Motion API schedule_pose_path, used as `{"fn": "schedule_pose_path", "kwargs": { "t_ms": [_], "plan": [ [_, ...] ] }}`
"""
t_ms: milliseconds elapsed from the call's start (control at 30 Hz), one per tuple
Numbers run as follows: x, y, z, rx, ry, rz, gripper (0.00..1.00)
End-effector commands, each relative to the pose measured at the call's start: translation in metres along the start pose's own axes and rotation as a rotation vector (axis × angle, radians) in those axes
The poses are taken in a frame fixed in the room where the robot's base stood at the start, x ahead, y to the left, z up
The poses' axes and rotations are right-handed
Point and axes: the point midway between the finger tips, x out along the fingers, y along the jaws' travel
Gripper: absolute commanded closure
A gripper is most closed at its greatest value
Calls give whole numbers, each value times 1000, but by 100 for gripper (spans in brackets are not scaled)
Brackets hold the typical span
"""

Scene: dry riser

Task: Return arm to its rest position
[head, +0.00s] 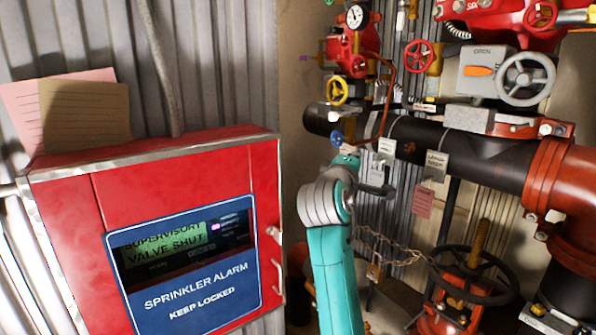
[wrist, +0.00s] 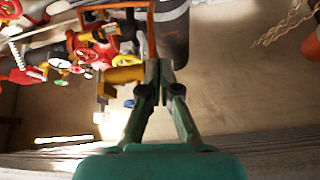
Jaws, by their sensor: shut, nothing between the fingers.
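My teal arm rises in the lower middle of the head view, right of the red sprinkler alarm box (head: 185,190) and in front of the black pipe. Its far end is small there and I cannot make out the fingers. In the wrist view my gripper (wrist: 160,72) points up the picture with its two dark green fingers together at the tips. Nothing shows between them. A dark pipe end (wrist: 172,35) appears just beyond the fingertips; I cannot tell the gap.
A black pipe (head: 470,160) with red flanges crosses the right side. A grey valve handwheel (head: 526,79), a yellow wheel (head: 337,92) and a dark floor-level handwheel (head: 474,275) stick out near it. A chain (head: 395,252) hangs right of my arm. A tan wall (wrist: 245,95) shows in the wrist view.

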Motion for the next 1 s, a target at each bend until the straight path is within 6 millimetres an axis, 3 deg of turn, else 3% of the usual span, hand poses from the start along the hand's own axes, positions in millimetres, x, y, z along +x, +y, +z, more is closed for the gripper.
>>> {"fn": "schedule_pose_path", "kwargs": {
  "t_ms": [33, 100, 267, 500, 800, 1000],
  "plan": [
    [-2, -27, 6, 5, 13, -11, 100],
    [-7, -59, 13, 21, 35, -23, 100],
    [-22, -128, 33, 65, 82, -53, 100],
    [-60, -222, 68, 148, 145, -109, 100],
    [-127, -318, 119, 275, 204, -191, 100],
    [-181, -367, 156, 373, 230, -250, 100]
  ]
}}
